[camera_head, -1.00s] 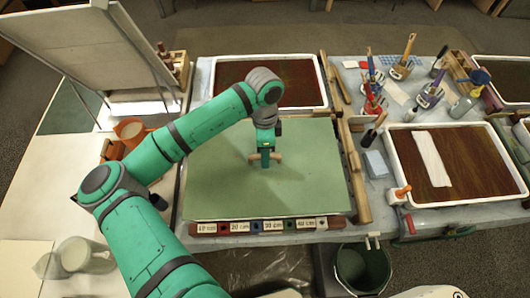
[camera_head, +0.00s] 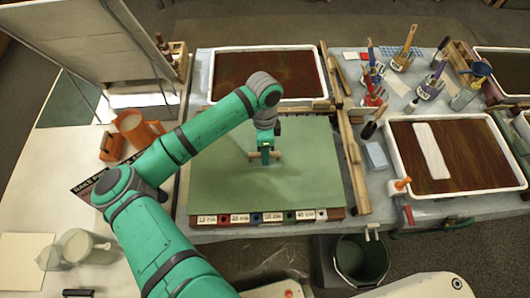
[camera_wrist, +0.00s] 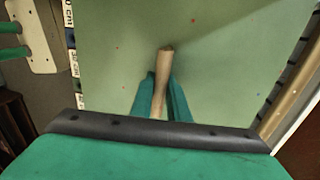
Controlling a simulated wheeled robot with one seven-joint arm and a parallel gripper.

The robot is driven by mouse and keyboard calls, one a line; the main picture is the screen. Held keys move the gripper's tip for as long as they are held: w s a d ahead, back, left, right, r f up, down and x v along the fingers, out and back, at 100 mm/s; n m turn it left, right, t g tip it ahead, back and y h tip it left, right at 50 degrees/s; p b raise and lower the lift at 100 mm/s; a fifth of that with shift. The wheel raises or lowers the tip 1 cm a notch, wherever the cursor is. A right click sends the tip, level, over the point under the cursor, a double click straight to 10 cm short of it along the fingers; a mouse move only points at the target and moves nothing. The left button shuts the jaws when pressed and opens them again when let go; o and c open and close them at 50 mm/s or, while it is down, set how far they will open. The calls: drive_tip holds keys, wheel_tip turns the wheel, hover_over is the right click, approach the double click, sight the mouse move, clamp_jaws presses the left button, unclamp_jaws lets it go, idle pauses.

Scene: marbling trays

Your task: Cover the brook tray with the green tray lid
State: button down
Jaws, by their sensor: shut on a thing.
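The green tray lid (camera_head: 225,190) is a wide flat panel in front of the back-left tray, level or nearly so. It also fills much of the wrist view (camera_wrist: 120,60). My gripper (camera_head: 265,156) is shut on the lid's wooden bar handle (camera_wrist: 163,70), near the middle of the panel. The lid hides what lies beneath it; I cannot tell whether it rests on something or hangs just above. No label shows which is the brook tray.
A strip of centimetre labels (camera_head: 262,218) runs along the lid's front edge. Wooden bars (camera_head: 354,165) lie along its right side. Brushes and jars (camera_head: 400,62) crowd the table between the trays. A dark bucket (camera_head: 361,262) stands below the front edge.

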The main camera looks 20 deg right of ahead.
drive_tip(key=c, duration=1.6)
unclamp_jaws()
drive_tip(key=shift+r, duration=0.1)
drive_tip(key=r, duration=0.3)
drive_tip(key=w+r, duration=0.1)
drive_tip(key=r, duration=0.3)
drive_tip(key=w+r, duration=0.1)
drive_tip(key=r, duration=0.2)
drive_tip(key=shift+d+r, duration=0.2)
